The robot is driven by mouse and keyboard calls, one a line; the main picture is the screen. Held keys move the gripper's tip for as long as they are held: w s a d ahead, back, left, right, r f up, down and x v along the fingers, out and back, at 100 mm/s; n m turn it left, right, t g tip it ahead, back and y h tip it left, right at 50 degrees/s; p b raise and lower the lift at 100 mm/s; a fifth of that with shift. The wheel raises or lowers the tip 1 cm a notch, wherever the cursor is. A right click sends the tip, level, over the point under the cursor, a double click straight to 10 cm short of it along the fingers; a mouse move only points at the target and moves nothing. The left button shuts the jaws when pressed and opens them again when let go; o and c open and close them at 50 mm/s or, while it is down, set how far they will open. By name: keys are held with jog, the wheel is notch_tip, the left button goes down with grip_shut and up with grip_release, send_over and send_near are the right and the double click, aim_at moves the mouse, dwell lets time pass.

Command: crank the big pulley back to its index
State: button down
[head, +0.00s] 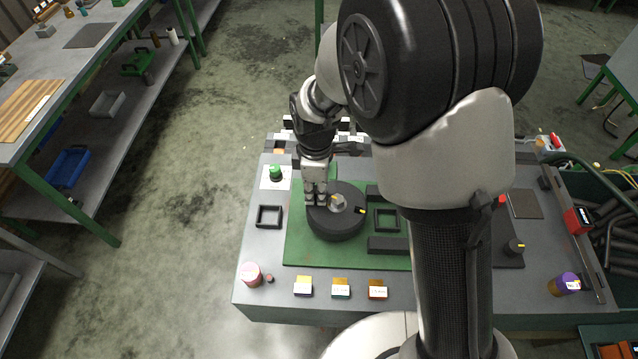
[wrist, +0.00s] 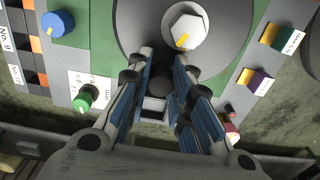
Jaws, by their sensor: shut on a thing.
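The big pulley (head: 335,227) is a black disc lying flat on the green board, with a pale hexagonal hub (head: 338,203). A yellow mark (head: 361,211) shows on its right side. The wrist view shows the pulley (wrist: 133,22) at the top, with a yellow mark on its hub (wrist: 187,26). My gripper (head: 316,202) reaches down over the pulley's left rim. In the wrist view my gripper (wrist: 168,82) is shut on a dark round crank handle (wrist: 163,80), beside the hub. The fingers partly hide the handle. I cannot make out the index.
A square black frame (head: 269,216) and a green button (head: 276,172) lie left of the pulley. Black blocks (head: 388,245) stand close on its right. Several small boxes (head: 341,287) and a pink cylinder (head: 250,273) line the front. My arm hides part of the bench.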

jog(key=shift+s+a+n, duration=0.1)
jog(key=shift+s+n, duration=0.25)
jog(key=shift+n, duration=0.35)
jog(key=shift+s+n, duration=0.3)
jog(key=shift+n, duration=0.4)
jog(key=shift+s, duration=0.1)
jog(key=c, duration=1.4)
grip_release()
notch_tip(320, 180, up, 12)
jog(key=shift+r, duration=0.1)
